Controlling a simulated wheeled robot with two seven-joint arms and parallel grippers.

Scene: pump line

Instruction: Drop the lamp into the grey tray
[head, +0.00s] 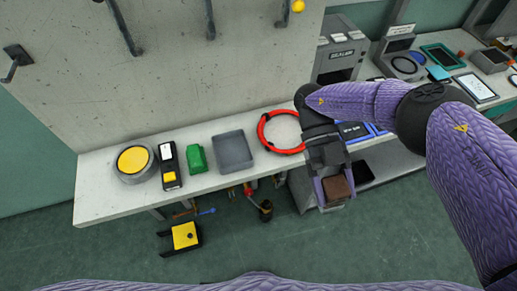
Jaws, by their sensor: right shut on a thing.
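The grey tray (221,138) is a shallow square tray on the white bench, left of the red ring, and looks empty. My right gripper (335,190) is shut on a small brown block-like thing (337,187), whose far side the fingers hide. The gripper points down in front of the bench edge, right of the tray and apart from it. I cannot tell whether the brown thing is the lamp. My left gripper is not in view.
On the bench (100,200) stand a round yellow-topped tin (133,160), a black-and-yellow device (168,165), a green block (196,158) and a red ring (263,130). A yellow-and-black object (184,235) lies below. Hooks (125,28) stick out of the wall panel.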

